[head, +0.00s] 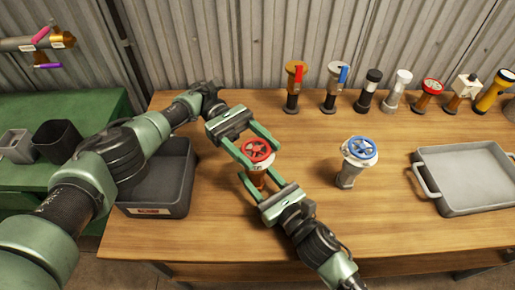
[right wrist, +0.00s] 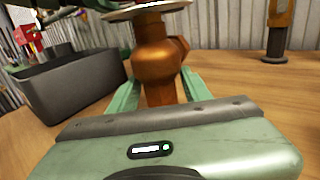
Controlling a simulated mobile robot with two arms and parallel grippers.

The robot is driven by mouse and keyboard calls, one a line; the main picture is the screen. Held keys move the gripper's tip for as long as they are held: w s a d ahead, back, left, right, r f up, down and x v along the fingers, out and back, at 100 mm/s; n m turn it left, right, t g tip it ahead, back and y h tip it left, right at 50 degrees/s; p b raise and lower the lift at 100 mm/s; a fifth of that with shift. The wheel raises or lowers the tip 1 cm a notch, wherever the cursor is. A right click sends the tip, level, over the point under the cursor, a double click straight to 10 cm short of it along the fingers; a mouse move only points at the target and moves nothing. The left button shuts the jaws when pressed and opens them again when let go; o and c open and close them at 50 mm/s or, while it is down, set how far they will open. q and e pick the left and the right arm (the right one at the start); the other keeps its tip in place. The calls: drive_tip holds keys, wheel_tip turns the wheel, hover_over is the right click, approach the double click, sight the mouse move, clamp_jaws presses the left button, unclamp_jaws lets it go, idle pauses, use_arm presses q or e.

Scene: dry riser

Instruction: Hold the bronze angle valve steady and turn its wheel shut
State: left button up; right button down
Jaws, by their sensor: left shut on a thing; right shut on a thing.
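The bronze angle valve (head: 256,177) stands upright on the wooden table, with a red wheel (head: 257,150) on top. My left gripper (head: 259,153) reaches in from the upper left, its fingers on either side of the red wheel and shut on it. My right gripper (head: 258,176) comes from the lower right and is shut on the bronze body below the wheel. In the right wrist view the bronze body (right wrist: 157,62) stands between the green fingers, under a pale disc. The wheel itself is hidden there.
A blue-wheeled valve (head: 350,165) stands to the right. A grey tray (head: 437,205) lies at the far right. A dark bin (head: 176,195) is at the left. Several valves and torches line the table's back, including a red-handled one (head: 294,88). The front right table is clear.

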sight(255, 148)
use_arm(q)
drive_tip(key=shift+w+a, duration=0.2)
drive_tip(key=shift+w, duration=0.05)
drive_tip(key=o, duration=1.4)
drive_tip(key=shift+c, duration=0.2)
drive_tip(key=shift+s+r, duration=0.1)
drive_tip(key=shift+r, duration=0.05)
wheel_tip(255, 148, up, 10)
drive_tip(key=shift+f, duration=0.1)
